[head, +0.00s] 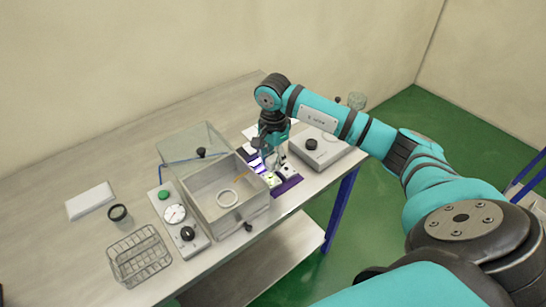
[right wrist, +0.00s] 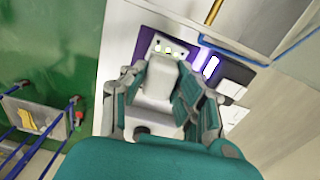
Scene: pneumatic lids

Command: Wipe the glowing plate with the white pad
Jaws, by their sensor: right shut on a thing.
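The glowing plate is a purple panel (head: 287,187) with bright white-violet strips, lying on the bench right of the open box. In the right wrist view, its purple surface (right wrist: 149,37) and a glowing strip (right wrist: 211,66) show past the fingers. My right gripper (head: 272,165) points down over the plate. It is shut on a pale white piece (right wrist: 162,78), apparently the white pad, between its teal fingers (right wrist: 160,92). Yellow-green spots show at the far end of that piece. I cannot tell whether it touches the plate. My left gripper is out of view.
An open box (head: 196,206) with a ring inside and a raised clear lid stands left of the plate. A grey unit with a black knob (head: 312,144) stands right. A gauge panel (head: 165,190), wire basket (head: 140,262) and white block (head: 90,201) are farther left.

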